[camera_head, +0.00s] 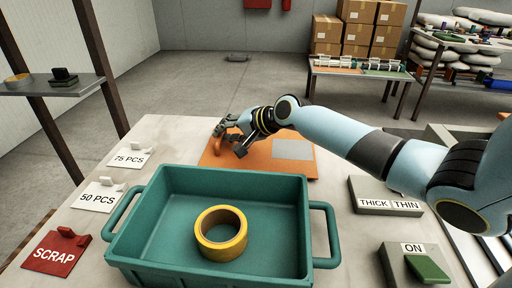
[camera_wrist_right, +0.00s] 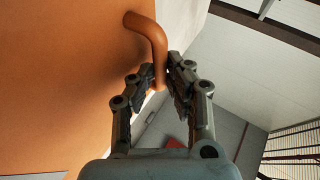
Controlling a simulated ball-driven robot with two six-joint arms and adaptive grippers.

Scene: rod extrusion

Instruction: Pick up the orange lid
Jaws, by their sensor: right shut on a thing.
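The orange lid (camera_head: 265,157) is a flat panel on the far part of the table, behind the teal bin. In the right wrist view the orange lid (camera_wrist_right: 60,70) fills the left side, with its curved orange handle (camera_wrist_right: 152,38) rising from it. My right gripper (camera_head: 232,138) is at the lid's far left part. In the right wrist view my right gripper (camera_wrist_right: 163,88) is shut on the handle's lower end, which lies between its two fingers. A grey rectangle (camera_head: 293,149) marks the lid's top. My left gripper is not in view.
The teal bin (camera_head: 150,222) holds a yellow ring (camera_head: 221,248). Signs for 75 PCS (camera_head: 127,159), 50 PCS (camera_head: 98,196) and SCRAP (camera_head: 56,252) stand at left. A THICK/THIN box (camera_head: 385,207) and an ON box (camera_head: 412,264) stand at right.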

